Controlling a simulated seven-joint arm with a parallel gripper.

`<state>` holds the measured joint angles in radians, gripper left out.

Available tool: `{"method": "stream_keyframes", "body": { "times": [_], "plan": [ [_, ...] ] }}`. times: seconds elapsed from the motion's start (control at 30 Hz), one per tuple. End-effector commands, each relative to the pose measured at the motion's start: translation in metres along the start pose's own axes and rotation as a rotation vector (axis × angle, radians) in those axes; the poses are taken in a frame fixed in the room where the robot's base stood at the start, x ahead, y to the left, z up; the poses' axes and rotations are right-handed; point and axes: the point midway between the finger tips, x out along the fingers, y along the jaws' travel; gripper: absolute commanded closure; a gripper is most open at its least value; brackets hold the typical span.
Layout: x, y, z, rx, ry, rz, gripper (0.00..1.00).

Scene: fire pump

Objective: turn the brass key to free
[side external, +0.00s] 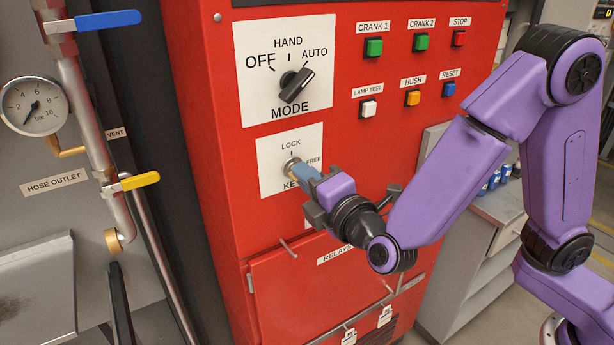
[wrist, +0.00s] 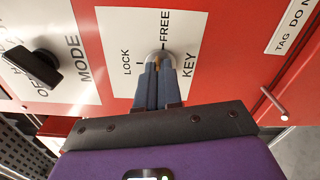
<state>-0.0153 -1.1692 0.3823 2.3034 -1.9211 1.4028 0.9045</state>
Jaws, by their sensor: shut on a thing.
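The key lock (side external: 291,167) is a round metal cylinder on a white plate marked LOCK at the top, FREE at the right and KEY below. In the wrist view the lock (wrist: 167,56) has LOCK to its left and FREE above. My gripper (side external: 300,173) reaches it from the lower right, its blue-grey fingers at the lock face. The fingers (wrist: 158,66) are shut on the brass key (wrist: 157,62), of which only a sliver shows between the tips. They hide the rest, so I cannot tell which mark the key points at.
The black MODE knob (side external: 296,85) sits above the key plate, turned toward AUTO. Several push buttons are at the upper right. A RELAYS door (side external: 310,290) with a thin handle (wrist: 273,102) is below. Pipes with a blue lever (side external: 108,19) and yellow lever (side external: 140,181) stand left.

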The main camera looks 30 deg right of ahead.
Motion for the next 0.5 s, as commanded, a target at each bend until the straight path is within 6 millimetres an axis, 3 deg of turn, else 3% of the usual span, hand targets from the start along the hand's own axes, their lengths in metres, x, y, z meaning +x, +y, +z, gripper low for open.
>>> {"method": "stream_keyframes", "body": {
  "times": [0.5],
  "plan": [
    [0.0024,0.0014,0.0013,0.244,-0.004,0.006,1.0]
  ]
}}
